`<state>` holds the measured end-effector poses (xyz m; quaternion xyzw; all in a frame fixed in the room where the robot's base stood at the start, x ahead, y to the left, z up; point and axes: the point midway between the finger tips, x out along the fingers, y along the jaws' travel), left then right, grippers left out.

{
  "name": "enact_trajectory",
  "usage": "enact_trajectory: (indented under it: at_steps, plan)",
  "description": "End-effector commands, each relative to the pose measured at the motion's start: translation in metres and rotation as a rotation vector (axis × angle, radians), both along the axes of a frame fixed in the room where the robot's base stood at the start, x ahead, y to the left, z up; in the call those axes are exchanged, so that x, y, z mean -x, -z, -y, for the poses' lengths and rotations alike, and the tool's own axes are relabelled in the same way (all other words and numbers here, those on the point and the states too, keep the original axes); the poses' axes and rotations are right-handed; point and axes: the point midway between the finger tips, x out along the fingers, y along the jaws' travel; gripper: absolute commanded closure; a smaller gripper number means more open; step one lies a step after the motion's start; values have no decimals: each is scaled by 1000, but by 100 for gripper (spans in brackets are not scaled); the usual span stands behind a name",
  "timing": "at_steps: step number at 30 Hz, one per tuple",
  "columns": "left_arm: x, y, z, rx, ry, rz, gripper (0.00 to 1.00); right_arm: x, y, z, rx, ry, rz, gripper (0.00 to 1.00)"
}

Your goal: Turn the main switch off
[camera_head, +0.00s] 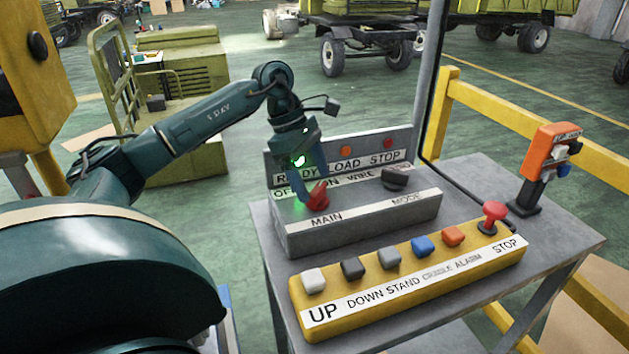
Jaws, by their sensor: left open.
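The main switch (317,194) is a red knob on the grey control box (365,228), above the label "MAIN". My left gripper (308,188) reaches down to it from above and behind. The gripper is open, with its fingers at the knob and partly covering it. I cannot tell whether the fingers touch the knob, and its exact angle is hard to read. My right gripper is not in view.
A black mode knob (395,179) sits to the right on the same box. A yellow button panel (410,285) with several buttons and a red stop button (494,212) lies in front. An orange pendant (556,152) stands at right. A grey post (432,80) rises behind.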

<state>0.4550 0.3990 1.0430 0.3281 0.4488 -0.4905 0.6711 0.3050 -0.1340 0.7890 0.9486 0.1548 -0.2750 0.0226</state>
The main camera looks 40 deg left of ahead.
Motion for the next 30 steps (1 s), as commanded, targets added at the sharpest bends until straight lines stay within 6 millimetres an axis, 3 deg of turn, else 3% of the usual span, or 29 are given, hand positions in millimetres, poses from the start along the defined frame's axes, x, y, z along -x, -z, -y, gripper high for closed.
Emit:
enact_trajectory:
  at_steps: [6,14,30]
  plan:
    - [-1,15,6,-1,1,-1,24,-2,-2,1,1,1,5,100]
    - [-2,15,6,0,1,0,24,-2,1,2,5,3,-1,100]
    - [-2,15,6,0,1,0,67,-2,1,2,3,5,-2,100]
